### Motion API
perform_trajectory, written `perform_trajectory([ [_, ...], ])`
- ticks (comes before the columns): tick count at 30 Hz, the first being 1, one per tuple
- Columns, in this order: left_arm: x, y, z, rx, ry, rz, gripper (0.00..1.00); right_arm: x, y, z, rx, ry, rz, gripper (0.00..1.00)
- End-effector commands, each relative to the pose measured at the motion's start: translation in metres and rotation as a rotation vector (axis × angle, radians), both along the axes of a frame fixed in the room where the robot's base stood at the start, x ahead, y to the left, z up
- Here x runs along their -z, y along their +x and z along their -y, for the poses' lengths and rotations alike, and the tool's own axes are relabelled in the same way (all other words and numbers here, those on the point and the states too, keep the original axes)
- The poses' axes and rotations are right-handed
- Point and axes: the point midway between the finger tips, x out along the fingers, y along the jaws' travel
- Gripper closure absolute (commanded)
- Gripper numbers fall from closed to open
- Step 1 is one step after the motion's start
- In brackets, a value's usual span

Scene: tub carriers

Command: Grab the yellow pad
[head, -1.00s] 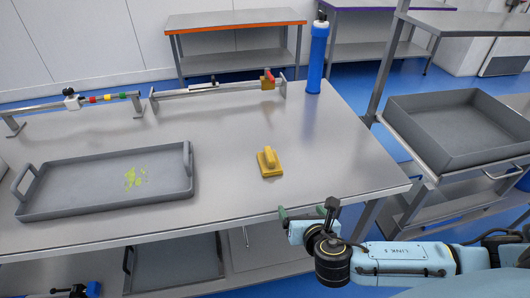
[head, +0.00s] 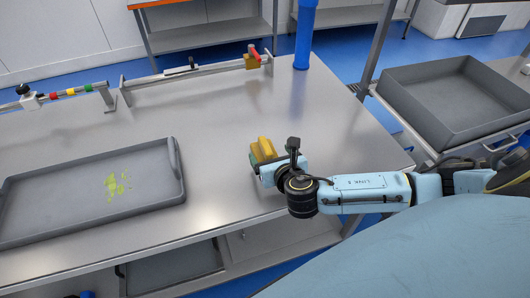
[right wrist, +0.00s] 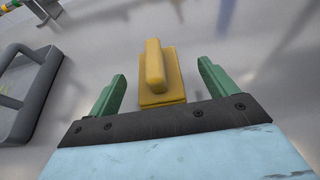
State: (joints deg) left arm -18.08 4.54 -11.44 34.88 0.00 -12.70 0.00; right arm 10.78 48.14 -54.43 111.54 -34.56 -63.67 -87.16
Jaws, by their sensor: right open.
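The yellow pad (head: 263,147) lies on the grey metal table, partly hidden behind my right gripper in the head view. In the right wrist view the yellow pad (right wrist: 172,80) has a flat base and a raised upright handle. My right gripper (head: 262,165) is open. In the right wrist view its two green fingers (right wrist: 163,84) stand apart on either side of the pad, with a gap on each side. It holds nothing. My left gripper is not in view.
A grey tray (head: 176,188) with yellow-green smears lies on the table's left part. A rail with a red and yellow fitting (head: 252,60) and a blue cylinder (head: 304,40) stand at the back. A deep grey tub (head: 425,125) sits on a rack at right.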

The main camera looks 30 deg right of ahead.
Motion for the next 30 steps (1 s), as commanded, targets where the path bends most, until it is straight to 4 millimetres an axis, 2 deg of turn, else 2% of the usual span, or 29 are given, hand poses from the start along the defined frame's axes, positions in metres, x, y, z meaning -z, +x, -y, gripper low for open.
perform_trajectory([
  [8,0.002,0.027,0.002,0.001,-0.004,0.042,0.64,0.013,0.029,0.001,0.001,0.002,0.0,0.15],
  [13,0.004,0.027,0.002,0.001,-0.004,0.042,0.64,0.021,0.045,0.005,0.0,0.0,0.0,0.15],
  [21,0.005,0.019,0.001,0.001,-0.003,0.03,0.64,0.022,0.048,0.006,-0.001,0.002,-0.002,0.15],
  [23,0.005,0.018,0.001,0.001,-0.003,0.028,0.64,0.022,0.048,0.006,-0.001,0.002,-0.002,0.21],
  [30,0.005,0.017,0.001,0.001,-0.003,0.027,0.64,0.022,0.048,0.006,-0.001,0.001,-0.002,0.52],
])
